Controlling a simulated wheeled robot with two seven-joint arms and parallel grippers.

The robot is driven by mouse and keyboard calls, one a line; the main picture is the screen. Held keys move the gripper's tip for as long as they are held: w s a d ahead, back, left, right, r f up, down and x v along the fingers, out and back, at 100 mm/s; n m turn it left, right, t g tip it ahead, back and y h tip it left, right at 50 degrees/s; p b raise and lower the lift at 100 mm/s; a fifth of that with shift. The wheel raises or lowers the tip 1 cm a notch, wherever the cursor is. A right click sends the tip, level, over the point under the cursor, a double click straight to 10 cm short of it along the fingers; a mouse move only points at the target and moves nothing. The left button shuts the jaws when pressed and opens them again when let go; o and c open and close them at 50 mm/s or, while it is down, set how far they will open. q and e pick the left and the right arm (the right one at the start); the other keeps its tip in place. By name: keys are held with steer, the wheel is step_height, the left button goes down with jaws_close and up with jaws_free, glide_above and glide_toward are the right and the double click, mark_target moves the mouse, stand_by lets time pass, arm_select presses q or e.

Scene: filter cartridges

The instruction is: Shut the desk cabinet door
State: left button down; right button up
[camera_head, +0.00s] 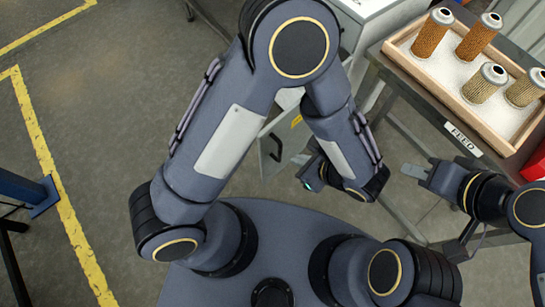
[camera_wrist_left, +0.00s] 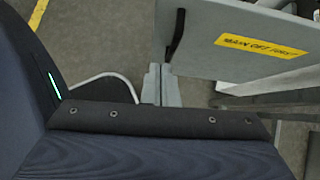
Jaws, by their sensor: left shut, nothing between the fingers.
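The grey cabinet door (camera_head: 270,163) stands open, out from the light grey cabinet (camera_head: 378,8), and is partly hidden by my left arm in the head view. It has a black handle and a yellow label. In the left wrist view the door (camera_wrist_left: 205,30) fills the upper right, with its handle (camera_wrist_left: 176,38) near its left edge. My left gripper (camera_wrist_left: 160,85) is shut and empty, with its fingertips close to the door's lower left edge; I cannot tell if they touch. My right gripper (camera_head: 414,171) is apart from the door, at the right; its opening is unclear.
A table at the right carries a wooden-rimmed tray (camera_head: 400,55) with several filter cartridges (camera_head: 432,33) and a FEED label. A red object (camera_head: 536,165) lies at the right edge. A blue post (camera_head: 25,188) stands at the left. The floor between yellow lines is clear.

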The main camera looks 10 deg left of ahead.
arm_select(q)
steer(key=m, duration=0.1)
glide_toward(265, 146)
step_height(265, 146, down, 4)
steer(key=a+p, duration=0.1)
steer(key=w+a+p, duration=0.1)
steer(key=shift+a+f+t, duration=0.2)
steer(key=shift+a+t, duration=0.1)
steer(key=shift+a, duration=0.05)
steer(key=shift+w+a, duration=0.3)
steer(key=shift+a, duration=0.05)
steer(key=shift+f, duration=0.1)
steer(key=shift+a, duration=0.1)
